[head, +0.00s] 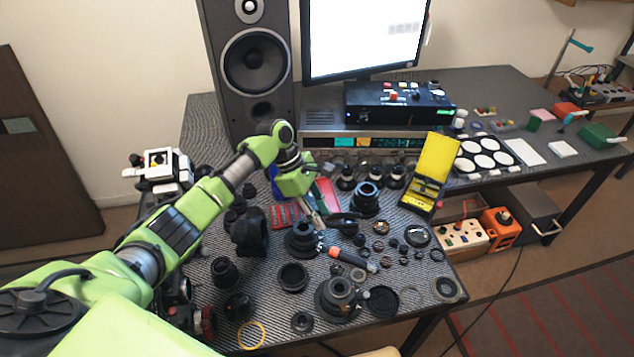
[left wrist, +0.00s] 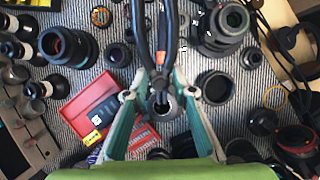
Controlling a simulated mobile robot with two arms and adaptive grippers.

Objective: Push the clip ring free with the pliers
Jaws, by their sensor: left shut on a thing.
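My left gripper (head: 318,213) is low over the middle of the bench. In the left wrist view its two teal-and-grey fingers (left wrist: 159,94) stand apart around the pliers (left wrist: 171,35) and hold them. The pliers' two dark arms run up to the top edge of that view. A dark round lens part (head: 302,238) stands below the gripper. Several rings lie about, and I cannot tell which is the clip ring. My right gripper is not in view.
An assembled lens barrel (head: 338,293) and a black cap (head: 293,277) stand nearer the front. An orange-handled tool (head: 345,257) lies between the parts. A red case (left wrist: 95,105) is beside the gripper. A yellow box (head: 432,172) stands at right. Loose parts crowd the bench.

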